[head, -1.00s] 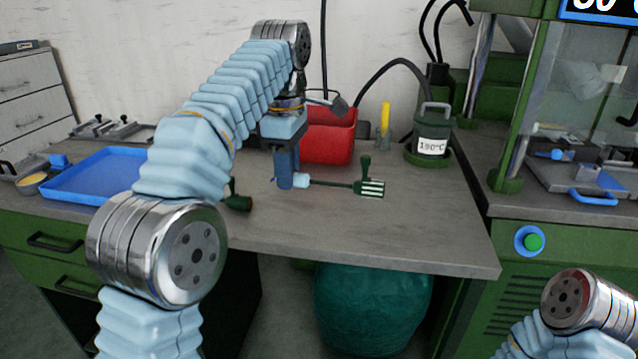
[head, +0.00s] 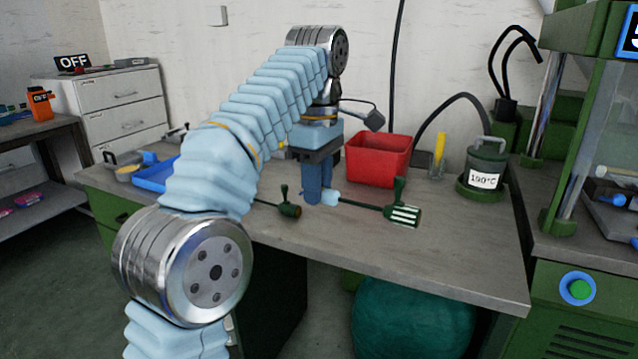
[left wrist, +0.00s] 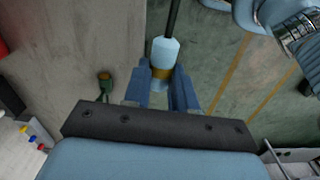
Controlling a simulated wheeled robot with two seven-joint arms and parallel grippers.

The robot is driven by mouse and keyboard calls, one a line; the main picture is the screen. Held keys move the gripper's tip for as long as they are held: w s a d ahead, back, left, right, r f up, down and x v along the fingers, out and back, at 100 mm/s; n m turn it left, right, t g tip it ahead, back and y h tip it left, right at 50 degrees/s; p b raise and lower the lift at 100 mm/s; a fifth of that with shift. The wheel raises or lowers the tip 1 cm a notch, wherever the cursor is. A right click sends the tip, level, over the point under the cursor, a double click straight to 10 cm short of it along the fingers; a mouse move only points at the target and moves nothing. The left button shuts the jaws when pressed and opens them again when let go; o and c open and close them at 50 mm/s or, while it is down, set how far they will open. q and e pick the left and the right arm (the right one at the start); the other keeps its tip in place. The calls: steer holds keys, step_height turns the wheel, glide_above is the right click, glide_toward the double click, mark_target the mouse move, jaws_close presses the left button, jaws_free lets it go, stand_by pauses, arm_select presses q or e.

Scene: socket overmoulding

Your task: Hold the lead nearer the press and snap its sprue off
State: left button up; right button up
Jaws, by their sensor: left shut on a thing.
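My left gripper (head: 319,196) points down over the bench near its front edge. Its two blue fingers (left wrist: 160,88) are shut on a light blue moulded piece (head: 330,198). In the left wrist view the piece (left wrist: 165,52) has an amber band between the fingers and a dark lead (left wrist: 173,18) running away from it. In the head view that lead (head: 362,206) reaches a green, white-striped block (head: 403,215) with an upright handle, on the press side. A second dark green handled part (head: 288,209) sits left of the gripper.
A red bin (head: 378,160) stands behind the gripper. A green pot (head: 487,165) with a temperature label is right of it, then the green press (head: 565,150). A blue tray (head: 155,177) is partly hidden by my left arm. The bench's front right (head: 470,265) is clear.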

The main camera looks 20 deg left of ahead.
mark_target(338, 222)
arm_select(q)
jaws_close()
steer(key=shift+w+a+f, duration=0.2)
steer(key=shift+w+f, duration=1.85)
steer(key=shift+w, duration=0.25)
steer(key=shift+w+a+f, duration=0.2)
steer(key=shift+w+f, duration=1.85)
steer(key=shift+w, duration=0.25)
steer(key=shift+w+a+f, duration=0.2)
steer(key=shift+w+f, duration=1.85)
steer(key=shift+w, duration=0.25)
steer(key=shift+w+f, duration=0.1)
steer(key=shift+f, duration=0.2)
